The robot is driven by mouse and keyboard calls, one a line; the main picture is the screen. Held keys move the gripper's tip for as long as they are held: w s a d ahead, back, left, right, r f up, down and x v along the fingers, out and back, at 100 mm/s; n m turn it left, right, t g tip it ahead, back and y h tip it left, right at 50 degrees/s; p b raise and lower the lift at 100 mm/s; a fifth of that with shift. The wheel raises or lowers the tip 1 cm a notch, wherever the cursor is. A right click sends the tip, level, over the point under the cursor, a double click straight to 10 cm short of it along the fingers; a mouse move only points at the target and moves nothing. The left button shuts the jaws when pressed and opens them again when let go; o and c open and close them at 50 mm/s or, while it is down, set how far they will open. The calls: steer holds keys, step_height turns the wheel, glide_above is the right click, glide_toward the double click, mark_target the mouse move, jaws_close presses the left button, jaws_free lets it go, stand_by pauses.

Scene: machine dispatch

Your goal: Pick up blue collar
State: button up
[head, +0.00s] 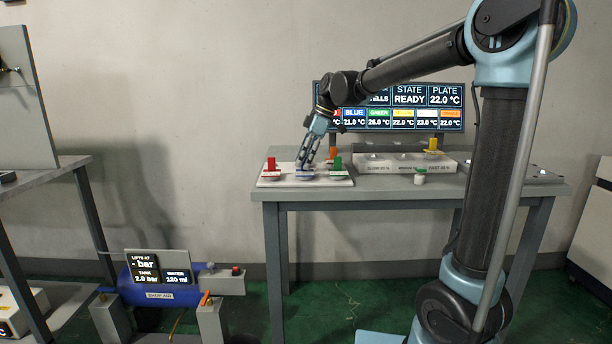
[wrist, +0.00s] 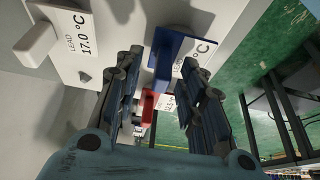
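The blue collar (head: 305,176) sits on the white plate (head: 345,182) at the left of the table, between a red-tabbed piece (head: 270,172) and a green-tabbed one (head: 337,165). My gripper (head: 305,163) points down just above the blue collar and partly hides it. In the wrist view the blue collar (wrist: 170,48) shows at the far end of my gripper (wrist: 160,65), between the spread fingertips, with a temperature label on it. The fingers look open; contact with the collar cannot be told.
In the wrist view, a red piece (wrist: 150,102) and a white labelled piece (wrist: 72,45) are close to the fingers. An orange piece (head: 333,152) stands behind the plate. A grey block (head: 385,166) holds a yellow piece (head: 432,144).

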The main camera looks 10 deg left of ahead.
jaws_close()
